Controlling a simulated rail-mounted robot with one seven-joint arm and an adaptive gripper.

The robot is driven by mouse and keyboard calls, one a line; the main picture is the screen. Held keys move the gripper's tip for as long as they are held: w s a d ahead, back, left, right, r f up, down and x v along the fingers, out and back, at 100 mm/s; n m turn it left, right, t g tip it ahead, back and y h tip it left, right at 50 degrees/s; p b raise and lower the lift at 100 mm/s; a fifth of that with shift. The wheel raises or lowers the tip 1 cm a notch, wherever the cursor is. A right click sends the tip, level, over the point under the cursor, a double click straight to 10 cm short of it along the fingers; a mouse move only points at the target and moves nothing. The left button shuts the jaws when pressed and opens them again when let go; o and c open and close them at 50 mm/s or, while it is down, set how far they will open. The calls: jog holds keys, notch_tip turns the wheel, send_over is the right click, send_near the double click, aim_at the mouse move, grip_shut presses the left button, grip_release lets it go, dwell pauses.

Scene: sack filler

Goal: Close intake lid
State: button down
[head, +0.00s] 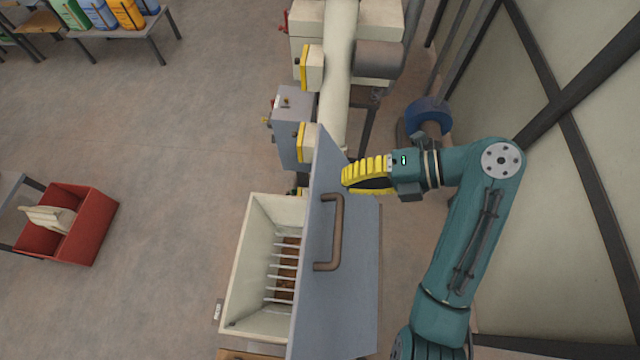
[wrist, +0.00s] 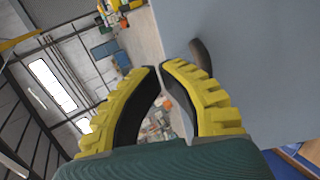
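The intake lid (head: 345,285) is a flat grey-blue panel. It stands raised and tilted along the right side of the cream intake box (head: 245,265), whose opening shows a row of bars. A brown bar handle (head: 338,232) is on the lid face turned to the head camera. My gripper (head: 345,178) has yellow ridged fingers and is beside the lid's far end, beyond the handle. In the wrist view its fingertips (wrist: 159,68) almost meet, with nothing seen between them. The lid (wrist: 250,60) fills the right there, with part of the handle (wrist: 201,55) behind a finger. Contact with the lid cannot be told.
A cream pipe (head: 338,70) and grey control box (head: 292,125) stand beyond the intake. A red bin (head: 70,225) is at the left, and a table with colored sacks (head: 125,12) is at the back left. Floor left of the intake is clear. A tank wall is at right.

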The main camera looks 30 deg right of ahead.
aim_at(319, 192)
jog(key=w+a+f+b, duration=0.1)
jog(key=f+b, duration=0.1)
jog(key=b, duration=0.1)
jog(key=shift+w+a+b, duration=0.1)
jog(key=shift+a+b, duration=0.25)
jog(key=shift+b, duration=0.05)
jog(key=shift+w+a+p, duration=0.2)
jog(key=shift+w+a, duration=0.1)
jog(key=shift+a, duration=0.3)
jog(key=shift+w+a+p, duration=0.2)
jog(key=shift+w+a, duration=0.1)
jog(key=shift+a, duration=0.25)
jog(key=shift+w+a+f+p, duration=0.1)
jog(key=shift+w+a+p, duration=0.1)
jog(key=shift+a+p, duration=0.1)
jog(key=shift+w+a+f, duration=0.15)
jog(key=shift+f, duration=0.15)
jog(key=shift+f, duration=0.15)
